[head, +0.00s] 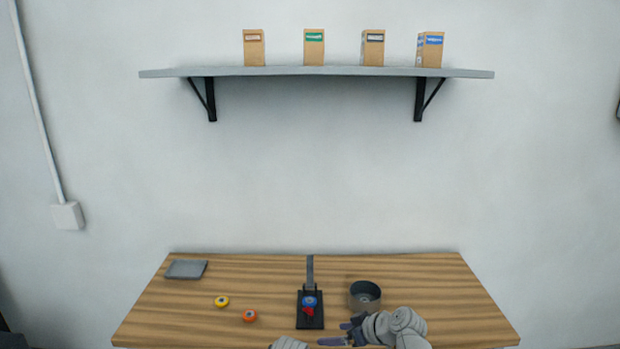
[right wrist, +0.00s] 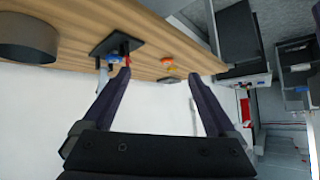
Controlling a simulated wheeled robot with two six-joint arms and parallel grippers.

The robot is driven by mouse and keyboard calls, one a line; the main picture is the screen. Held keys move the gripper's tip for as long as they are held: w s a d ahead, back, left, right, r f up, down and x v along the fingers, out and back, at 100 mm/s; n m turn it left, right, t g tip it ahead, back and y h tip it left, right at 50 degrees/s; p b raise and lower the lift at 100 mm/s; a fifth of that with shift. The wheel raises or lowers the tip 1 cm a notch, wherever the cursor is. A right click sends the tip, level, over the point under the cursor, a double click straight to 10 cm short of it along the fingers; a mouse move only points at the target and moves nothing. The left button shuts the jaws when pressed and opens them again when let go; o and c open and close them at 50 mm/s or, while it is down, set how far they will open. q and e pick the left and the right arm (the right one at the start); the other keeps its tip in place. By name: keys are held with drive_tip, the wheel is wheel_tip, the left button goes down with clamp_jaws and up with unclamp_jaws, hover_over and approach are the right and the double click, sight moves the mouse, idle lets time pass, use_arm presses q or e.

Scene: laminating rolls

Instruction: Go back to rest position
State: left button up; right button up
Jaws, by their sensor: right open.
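My right gripper (head: 343,334) is low at the front of the wooden table (head: 420,285), right of the black press (head: 310,312) and in front of the round dark bin (head: 365,296). In the right wrist view its two dark fingers (right wrist: 160,76) are spread wide with nothing between them. A grey arm part of mine shows at the bottom edge of the head view, but my left gripper does not show.
A yellow roll (head: 222,301) and an orange roll (head: 249,316) lie left of the press, which has blue and red parts. A grey tray (head: 186,269) is at the back left. Several boxes stand on the wall shelf (head: 280,71). The table's right side is clear.

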drive_tip(key=s+d+f+m+g+h, duration=0.2)
drive_tip(key=s+f, duration=0.1)
drive_tip(key=s, duration=0.1)
drive_tip(key=s+d+f+m+g+h+b, duration=0.1)
drive_tip(key=s+d+f+m+g+h, duration=0.1)
drive_tip(key=s+d+f+m+h, duration=0.1)
drive_tip(key=s+d+f+m+g+h+b, duration=0.1)
drive_tip(key=s+d+f+m+h, duration=0.1)
drive_tip(key=s, duration=0.4)
drive_tip(key=shift+d+f+m+g+h, duration=0.35)
drive_tip(key=shift+d+f, duration=0.25)
drive_tip(key=shift+f, duration=0.35)
drive_tip(key=s+a+f+n+b, duration=0.1)
drive_tip(key=s+a+f+b, duration=0.1)
drive_tip(key=a, duration=0.2)
drive_tip(key=s+a+f+n+h+b, duration=0.1)
drive_tip(key=s+a+f+n+b, duration=0.1)
drive_tip(key=a, duration=0.3)
drive_tip(key=shift+s+f+g+b, duration=0.45)
drive_tip(key=shift+s+f+b, duration=0.05)
drive_tip(key=shift+f+b, duration=0.25)
drive_tip(key=shift+a, duration=0.1)
drive_tip(key=shift+c, duration=0.3)
